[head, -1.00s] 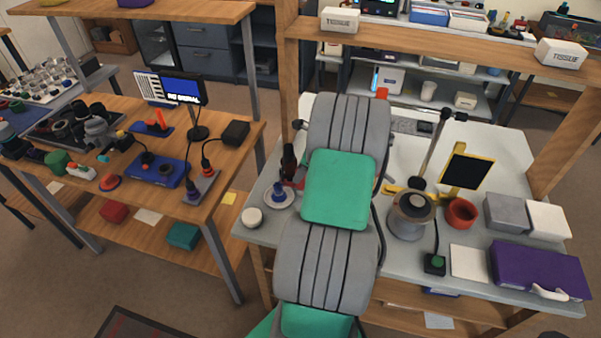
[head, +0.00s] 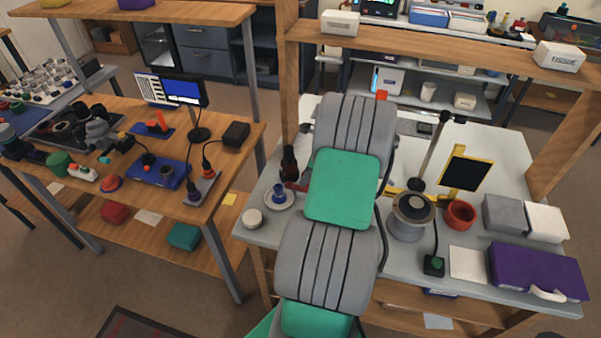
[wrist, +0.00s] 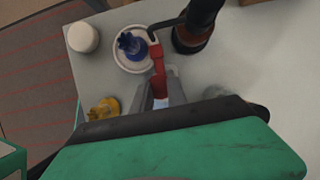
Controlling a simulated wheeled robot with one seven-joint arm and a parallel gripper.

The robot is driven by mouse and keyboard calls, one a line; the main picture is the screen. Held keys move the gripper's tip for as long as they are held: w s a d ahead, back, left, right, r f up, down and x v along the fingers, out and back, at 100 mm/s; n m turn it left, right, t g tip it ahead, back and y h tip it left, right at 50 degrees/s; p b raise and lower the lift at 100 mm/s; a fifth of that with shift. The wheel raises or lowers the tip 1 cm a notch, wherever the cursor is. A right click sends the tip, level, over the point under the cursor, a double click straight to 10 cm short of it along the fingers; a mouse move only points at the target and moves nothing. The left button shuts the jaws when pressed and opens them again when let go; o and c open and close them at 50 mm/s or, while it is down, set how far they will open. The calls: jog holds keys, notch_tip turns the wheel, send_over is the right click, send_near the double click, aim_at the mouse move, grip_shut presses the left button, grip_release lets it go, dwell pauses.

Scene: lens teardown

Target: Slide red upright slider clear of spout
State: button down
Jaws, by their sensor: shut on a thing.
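The red slider (wrist: 157,62) runs from my gripper up towards the dark spout (wrist: 168,22) in the wrist view. My gripper (wrist: 158,90) is shut on its near end. The slider's far end lies close to the spout tip; I cannot tell whether they touch. The spout bends out from a dark upright column (wrist: 194,32). In the head view, the red slider (head: 301,185) shows beside the column (head: 289,163), and my arm hides the gripper.
A blue knobbed part (wrist: 131,44) stands on a white saucer (wrist: 133,66) left of the slider. A white round pot (wrist: 83,37) and a yellow part (wrist: 103,107) are farther left. The bench right of the column looks bare in the wrist view.

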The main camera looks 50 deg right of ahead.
jog(key=shift+s+d, duration=0.5)
jog(key=shift+s, duration=0.35)
jog(key=c, duration=1.3)
grip_release()
jog(key=v, duration=0.7)
jog(key=shift+r, duration=0.35)
